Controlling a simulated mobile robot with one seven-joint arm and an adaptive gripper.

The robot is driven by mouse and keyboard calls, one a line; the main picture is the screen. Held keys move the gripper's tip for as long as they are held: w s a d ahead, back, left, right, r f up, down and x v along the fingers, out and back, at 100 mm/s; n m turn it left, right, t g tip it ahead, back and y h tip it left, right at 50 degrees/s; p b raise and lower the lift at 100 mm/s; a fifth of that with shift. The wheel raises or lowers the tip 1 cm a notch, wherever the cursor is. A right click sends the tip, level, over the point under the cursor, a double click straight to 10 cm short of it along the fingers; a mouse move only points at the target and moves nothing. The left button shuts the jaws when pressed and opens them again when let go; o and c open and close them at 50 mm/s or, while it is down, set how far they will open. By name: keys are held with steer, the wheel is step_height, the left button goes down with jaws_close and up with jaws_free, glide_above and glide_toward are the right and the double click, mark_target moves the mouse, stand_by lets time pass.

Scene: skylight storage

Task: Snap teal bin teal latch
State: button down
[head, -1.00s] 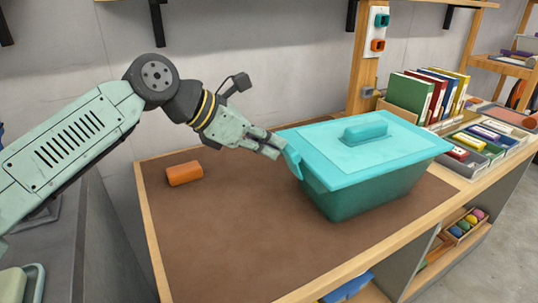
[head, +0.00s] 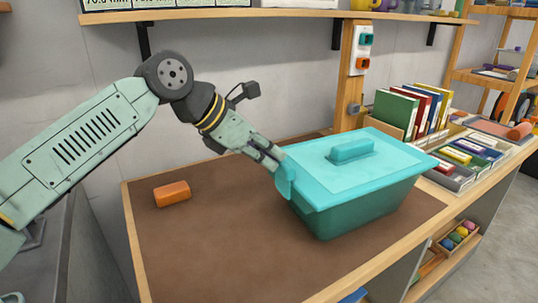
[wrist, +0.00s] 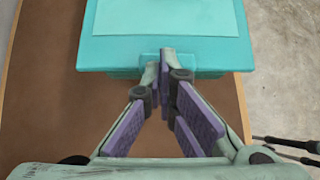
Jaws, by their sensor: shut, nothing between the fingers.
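The teal bin (head: 365,208) stands on the brown bench top with its lighter teal lid (head: 318,160) on. The teal latch (head: 284,180) is a flap at the lid's left end, hanging down over the rim. My gripper (head: 277,163) is shut and empty, its fingertips at the latch and seemingly touching it. In the wrist view my gripper's fingertips (wrist: 158,68) lie over the middle of the near lid edge, covering part of the latch (wrist: 206,61). I cannot tell whether the latch is fully snapped.
An orange block (head: 172,193) lies on the brown mat (head: 200,255), left of the bin. Books (head: 418,108) and small trays (head: 468,155) stand to the right. A wooden post (head: 353,75) rises behind the bin. The mat's front left is clear.

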steer(key=shift+r, duration=0.1)
steer(key=shift+r+p, duration=0.6)
steer(key=shift+r, duration=0.25)
step_height(320, 180, up, 9)
steer(key=p, duration=0.6)
glide_above(285, 160)
